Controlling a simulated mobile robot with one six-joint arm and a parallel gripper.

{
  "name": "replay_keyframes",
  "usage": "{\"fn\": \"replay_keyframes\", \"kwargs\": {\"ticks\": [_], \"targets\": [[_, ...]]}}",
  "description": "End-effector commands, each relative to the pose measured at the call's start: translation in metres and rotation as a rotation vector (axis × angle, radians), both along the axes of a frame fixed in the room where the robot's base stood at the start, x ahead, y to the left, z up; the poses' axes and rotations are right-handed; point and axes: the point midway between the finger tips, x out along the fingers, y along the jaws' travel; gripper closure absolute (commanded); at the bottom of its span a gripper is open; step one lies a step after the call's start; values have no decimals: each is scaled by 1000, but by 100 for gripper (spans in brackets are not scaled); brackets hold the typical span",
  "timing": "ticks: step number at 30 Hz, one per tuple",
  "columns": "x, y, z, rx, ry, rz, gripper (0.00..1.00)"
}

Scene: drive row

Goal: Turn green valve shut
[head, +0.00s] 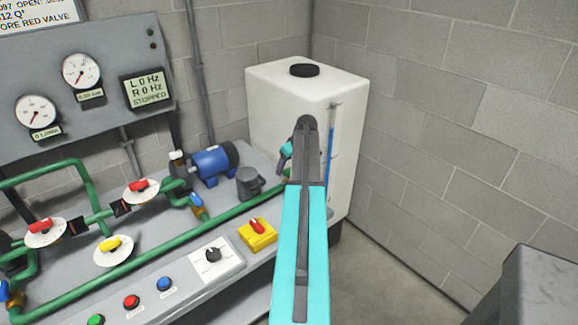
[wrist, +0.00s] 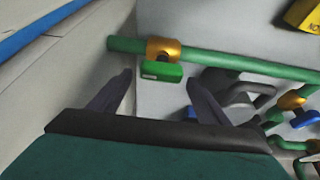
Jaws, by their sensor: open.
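The green valve shows in the wrist view as a green handle (wrist: 161,71) on a brass body (wrist: 163,49) around a green pipe (wrist: 225,61). The handle looks like a short block close to the pipe; its exact turn is hard to tell from here. My gripper (wrist: 158,77) is open, with one dark finger on each side of the handle's lower edge. The handle lies ahead of the fingertips and I see no contact. In the head view my arm hides most of the valve beside the white tank (head: 285,105).
A grey hooked fitting (wrist: 245,90) and another brass valve with a blue handle (wrist: 291,101) stand right of the fingers. The head view shows a blue pump (head: 212,162), a yellow switch box (head: 258,236) and red-handled valves (head: 45,228) on the bench.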

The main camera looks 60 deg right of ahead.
Motion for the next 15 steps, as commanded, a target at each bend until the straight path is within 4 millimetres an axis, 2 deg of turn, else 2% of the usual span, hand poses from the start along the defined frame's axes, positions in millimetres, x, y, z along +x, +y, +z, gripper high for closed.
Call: {"fn": "replay_keyframes", "kwargs": {"ticks": [2,6,9,15], "targets": [[0,0,0,0,0,0,33],[0,0,0,0,0,0,57],[0,0,0,0,0,1,71],[1,1,0,0,0,-6,71]]}}
